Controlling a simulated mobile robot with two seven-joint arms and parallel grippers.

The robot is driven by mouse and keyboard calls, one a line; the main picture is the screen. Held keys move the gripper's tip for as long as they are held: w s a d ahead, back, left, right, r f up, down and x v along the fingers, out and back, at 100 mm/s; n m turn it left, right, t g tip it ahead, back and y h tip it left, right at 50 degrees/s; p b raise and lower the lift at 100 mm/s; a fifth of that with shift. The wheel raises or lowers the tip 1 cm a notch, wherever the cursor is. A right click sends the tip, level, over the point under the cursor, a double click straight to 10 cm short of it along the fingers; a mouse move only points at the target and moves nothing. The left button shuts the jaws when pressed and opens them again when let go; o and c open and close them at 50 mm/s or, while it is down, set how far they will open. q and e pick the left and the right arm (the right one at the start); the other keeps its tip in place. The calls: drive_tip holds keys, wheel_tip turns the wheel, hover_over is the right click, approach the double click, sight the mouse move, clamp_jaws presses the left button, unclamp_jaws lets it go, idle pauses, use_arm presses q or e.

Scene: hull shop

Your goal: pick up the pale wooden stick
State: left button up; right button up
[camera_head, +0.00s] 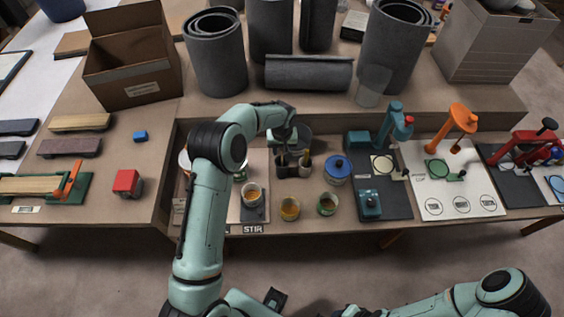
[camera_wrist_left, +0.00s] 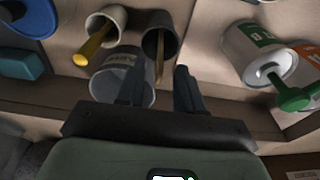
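The pale wooden stick (camera_wrist_left: 159,60) stands tilted in a dark cup (camera_wrist_left: 152,40) in the left wrist view. Its lower part is hidden inside the cup. My left gripper (camera_wrist_left: 160,78) is open, with its two dark fingers on either side of the line to the stick. I cannot tell whether either finger touches it. In the head view my left gripper (camera_head: 287,158) points down over the dark holder cups (camera_head: 294,170), and the stick is too small and covered to make out surely. My right arm shows at the lower right; its gripper is out of view.
Beside the dark cup is a pale cup with a yellow-handled tool (camera_wrist_left: 93,47). A grey bucket (camera_wrist_left: 108,86) is close to the fingers. A white can with a green handle (camera_wrist_left: 288,97) stands to the right. Jars of amber liquid (camera_head: 290,209) and a blue-lidded tin (camera_head: 337,170) stand nearby.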

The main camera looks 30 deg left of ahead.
use_arm(q)
drive_tip(key=f, duration=0.3)
drive_tip(key=shift+w+a+f, duration=0.1)
drive_tip(key=shift+w, duration=0.15)
clamp_jaws()
use_arm(e)
drive_tip(key=shift+w+r, duration=0.2)
